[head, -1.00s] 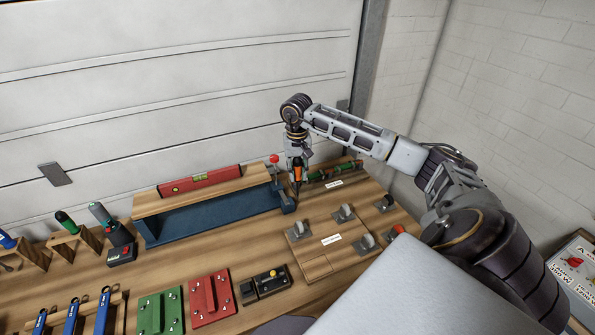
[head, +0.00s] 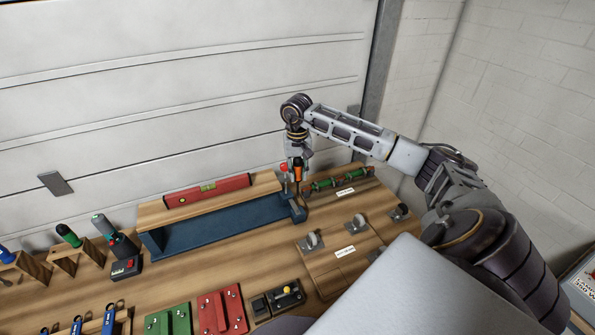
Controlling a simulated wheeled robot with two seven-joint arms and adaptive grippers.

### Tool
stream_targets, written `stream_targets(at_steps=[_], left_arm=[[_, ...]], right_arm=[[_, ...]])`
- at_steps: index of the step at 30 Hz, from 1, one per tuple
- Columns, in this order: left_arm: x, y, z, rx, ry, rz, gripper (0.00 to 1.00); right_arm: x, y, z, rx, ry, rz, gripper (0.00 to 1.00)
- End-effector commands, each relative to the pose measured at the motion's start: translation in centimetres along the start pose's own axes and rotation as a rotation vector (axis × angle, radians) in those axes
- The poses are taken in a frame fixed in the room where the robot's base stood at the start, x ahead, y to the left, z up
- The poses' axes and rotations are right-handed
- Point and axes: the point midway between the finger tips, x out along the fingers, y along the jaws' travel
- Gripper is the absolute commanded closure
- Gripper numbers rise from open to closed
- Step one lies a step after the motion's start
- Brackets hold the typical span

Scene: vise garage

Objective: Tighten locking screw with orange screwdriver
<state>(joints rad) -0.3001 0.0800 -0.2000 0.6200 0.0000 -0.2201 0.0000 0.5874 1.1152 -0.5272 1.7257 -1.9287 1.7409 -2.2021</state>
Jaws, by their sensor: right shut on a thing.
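My right gripper (head: 298,161) is shut on the orange screwdriver (head: 298,173), which points down over the right end of the blue vise (head: 225,224). The screwdriver's tip is too small to tell whether it touches anything. A locking screw cannot be made out at that end. A red knob (head: 284,168) shows just left of the gripper. A wooden board (head: 165,218) lies along the vise with a red level (head: 230,186) on top. My left gripper is out of view.
A rack with green-and-dark tools (head: 337,180) stands right of the vise. A wooden panel with grey clamps (head: 335,262) lies in front. Red (head: 222,311) and green (head: 167,321) plates and a small black box (head: 277,300) sit at the front. Screwdriver stands (head: 75,253) are at left.

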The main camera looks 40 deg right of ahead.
Motion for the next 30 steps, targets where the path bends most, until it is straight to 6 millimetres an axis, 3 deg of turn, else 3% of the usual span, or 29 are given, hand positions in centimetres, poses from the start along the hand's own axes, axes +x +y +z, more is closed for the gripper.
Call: stream_targets(at_steps=[8, 30], left_arm=[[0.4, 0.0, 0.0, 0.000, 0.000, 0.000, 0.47], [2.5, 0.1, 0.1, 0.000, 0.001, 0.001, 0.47]], right_arm=[[0.8, 0.0, 0.0, 0.000, 0.000, 0.000, 1.00], [5.2, 0.0, 0.0, 0.000, 0.000, 0.000, 1.00]])
